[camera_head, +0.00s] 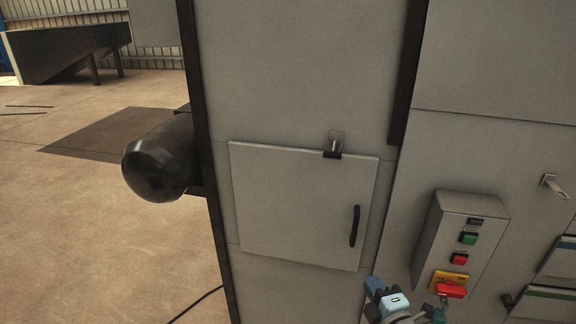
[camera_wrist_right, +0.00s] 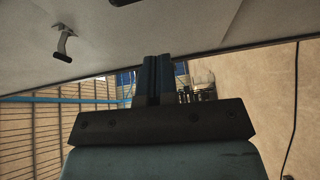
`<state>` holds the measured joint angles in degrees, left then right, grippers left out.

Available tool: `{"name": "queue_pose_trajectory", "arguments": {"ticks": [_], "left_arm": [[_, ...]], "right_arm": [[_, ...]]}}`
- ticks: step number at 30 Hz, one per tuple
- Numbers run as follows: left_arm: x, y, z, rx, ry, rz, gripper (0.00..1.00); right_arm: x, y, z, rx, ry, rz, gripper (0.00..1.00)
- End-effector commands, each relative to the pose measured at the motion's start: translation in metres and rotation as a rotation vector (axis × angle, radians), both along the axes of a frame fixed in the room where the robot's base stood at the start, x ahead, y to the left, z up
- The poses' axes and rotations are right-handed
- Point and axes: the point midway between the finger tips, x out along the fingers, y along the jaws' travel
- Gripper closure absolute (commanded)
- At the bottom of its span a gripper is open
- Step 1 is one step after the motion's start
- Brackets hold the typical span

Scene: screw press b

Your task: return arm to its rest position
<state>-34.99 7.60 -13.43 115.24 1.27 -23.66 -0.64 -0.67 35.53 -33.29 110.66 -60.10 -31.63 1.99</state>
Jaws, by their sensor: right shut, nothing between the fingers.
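My right gripper (camera_wrist_right: 158,78) shows in the right wrist view with its two dark fingers together and nothing between them. In the head view, blue and pale parts of my right arm (camera_head: 396,304) show at the bottom edge, in front of the grey press, just left of and below the red stop button (camera_head: 450,291). The fingertips cannot be made out clearly there. My left gripper is not in view.
The press has a closed door (camera_head: 300,205) with a black handle (camera_head: 355,226) and a latch (camera_head: 334,146) on top. A control box (camera_head: 455,240) carries green and red buttons. A black cylinder (camera_head: 160,160) juts out left. Open floor (camera_head: 90,220) lies left.

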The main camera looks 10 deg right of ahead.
Motion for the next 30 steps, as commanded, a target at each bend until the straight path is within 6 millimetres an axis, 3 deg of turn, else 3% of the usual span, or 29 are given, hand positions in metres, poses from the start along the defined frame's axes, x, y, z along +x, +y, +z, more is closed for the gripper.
{"name": "queue_pose_trajectory", "arguments": {"ticks": [5, 9, 12, 16, 21, 30], "left_arm": [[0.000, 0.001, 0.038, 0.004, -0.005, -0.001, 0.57], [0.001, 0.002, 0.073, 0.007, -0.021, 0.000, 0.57], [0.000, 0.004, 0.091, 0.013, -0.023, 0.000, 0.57], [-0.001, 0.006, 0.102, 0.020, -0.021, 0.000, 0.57], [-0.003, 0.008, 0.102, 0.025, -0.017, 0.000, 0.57], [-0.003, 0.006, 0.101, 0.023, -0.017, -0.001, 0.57]], "right_arm": [[-0.046, 0.022, -0.019, 0.311, 0.234, -0.039, 1.00], [-0.108, 0.044, -0.039, 0.706, 0.475, -0.120, 1.00], [-0.151, 0.054, -0.046, 0.967, 0.598, -0.195, 1.00], [-0.192, 0.061, -0.049, 1.216, 0.687, -0.286, 1.00], [-0.214, 0.062, -0.052, 1.359, 0.719, -0.343, 1.00], [-0.215, 0.062, -0.053, 1.367, 0.721, -0.344, 1.00]]}}
